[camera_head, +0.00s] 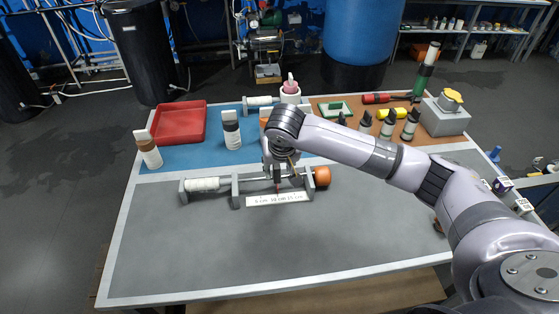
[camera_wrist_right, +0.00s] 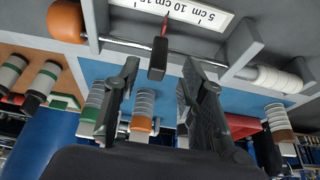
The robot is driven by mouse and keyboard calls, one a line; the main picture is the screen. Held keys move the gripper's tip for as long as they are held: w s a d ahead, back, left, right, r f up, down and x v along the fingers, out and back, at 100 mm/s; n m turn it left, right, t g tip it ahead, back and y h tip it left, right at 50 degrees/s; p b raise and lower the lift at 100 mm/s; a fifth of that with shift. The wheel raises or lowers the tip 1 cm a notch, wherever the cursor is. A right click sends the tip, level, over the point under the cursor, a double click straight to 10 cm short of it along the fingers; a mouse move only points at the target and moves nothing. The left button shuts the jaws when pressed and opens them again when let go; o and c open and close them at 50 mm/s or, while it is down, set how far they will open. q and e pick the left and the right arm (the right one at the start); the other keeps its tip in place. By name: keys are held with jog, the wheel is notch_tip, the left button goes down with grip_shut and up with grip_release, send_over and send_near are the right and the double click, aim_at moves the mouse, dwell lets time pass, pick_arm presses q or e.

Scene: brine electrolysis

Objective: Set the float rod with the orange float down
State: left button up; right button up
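The float rod (camera_head: 228,179) lies level across the grey stand (camera_head: 236,192), with an orange float (camera_head: 322,176) at its right end and a white ribbed cylinder (camera_head: 202,184) at its left. The rod (camera_wrist_right: 195,57), with a dark block and red pointer (camera_wrist_right: 158,58), passes just beyond the fingertips. Contact cannot be told. My left gripper is out of view.
A scale strip (camera_head: 278,199) lies at the stand's front. Behind stand bottles (camera_head: 232,130), a red tray (camera_head: 180,122), a green-framed tray (camera_head: 335,110) and several dark-topped bottles (camera_head: 388,124). The grey table front (camera_head: 240,250) is clear.

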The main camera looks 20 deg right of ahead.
jog(key=v, duration=0.5)
jog(key=shift+r, duration=0.1)
dwell(0.3)
